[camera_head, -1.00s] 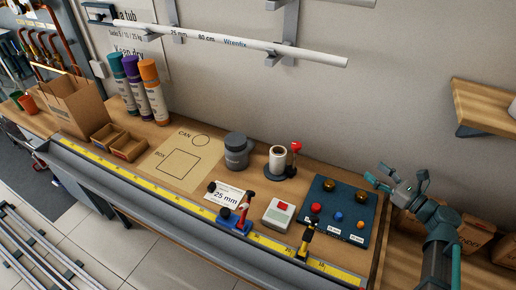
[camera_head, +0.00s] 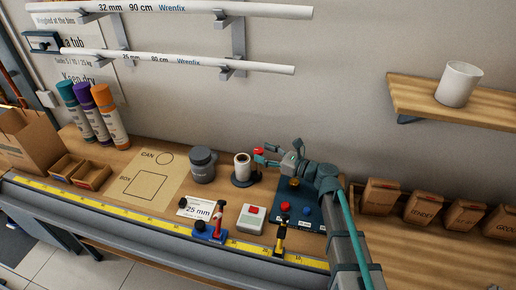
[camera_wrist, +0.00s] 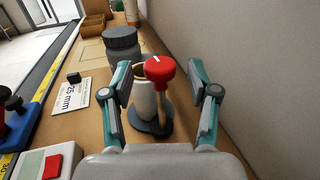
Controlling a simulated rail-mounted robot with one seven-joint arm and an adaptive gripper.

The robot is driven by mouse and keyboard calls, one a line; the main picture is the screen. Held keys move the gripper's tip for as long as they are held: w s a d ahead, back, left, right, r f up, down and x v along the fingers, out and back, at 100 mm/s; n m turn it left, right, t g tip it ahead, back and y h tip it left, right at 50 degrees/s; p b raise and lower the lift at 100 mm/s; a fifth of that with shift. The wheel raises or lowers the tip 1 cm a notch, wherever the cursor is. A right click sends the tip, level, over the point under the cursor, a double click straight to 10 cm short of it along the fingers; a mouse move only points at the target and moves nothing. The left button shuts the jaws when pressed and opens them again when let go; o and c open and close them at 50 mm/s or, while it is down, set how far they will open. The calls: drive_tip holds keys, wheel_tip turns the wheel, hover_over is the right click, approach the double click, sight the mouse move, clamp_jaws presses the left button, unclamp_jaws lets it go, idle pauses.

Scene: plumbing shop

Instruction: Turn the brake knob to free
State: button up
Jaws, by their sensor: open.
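The red brake knob (camera_wrist: 160,69) sits on top of a dark post beside a white roll (camera_wrist: 145,98) on a dark round base (camera_wrist: 152,126). In the wrist view a white mark shows on the knob's top. My gripper (camera_wrist: 160,80) is open, with one finger on each side of the knob and visible gaps to it. In the head view my gripper (camera_head: 260,156) reaches in from the right at the red knob (camera_head: 258,150), above the workbench, and the arm hides part of the blue board.
A grey lidded can (camera_head: 202,165) stands left of the roll. A grey box with a red button (camera_head: 251,217) is in front. The blue board (camera_head: 307,222) with knobs lies under my arm. The wall is close behind. A shelf with a white cup (camera_head: 459,84) hangs at right.

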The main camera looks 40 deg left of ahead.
drive_tip(key=shift+s+a+p, duration=0.15)
drive_tip(key=shift+a+p, duration=0.15)
drive_tip(key=shift+a, duration=1.1)
drive_tip(key=c, duration=1.1)
drive_tip(key=m+t+b, duration=0.2)
drive_tip(key=t, duration=0.1)
drive_tip(key=shift+s+d+f, duration=0.1)
drive_tip(key=shift+s+f, duration=0.05)
drive_tip(key=shift+s, duration=0.1)
drive_tip(key=shift+c, duration=0.2)
drive_tip(key=m+t+b, duration=0.2)
drive_tip(key=t, duration=0.1)
drive_tip(key=shift+w, duration=0.1)
drive_tip(key=shift+w+r+m+t, duration=0.2)
drive_tip(key=shift+m+t, duration=0.1)
drive_tip(key=shift+t, duration=0.3)
drive_tip(key=o, duration=1.1)
drive_tip(key=shift+o, duration=0.2)
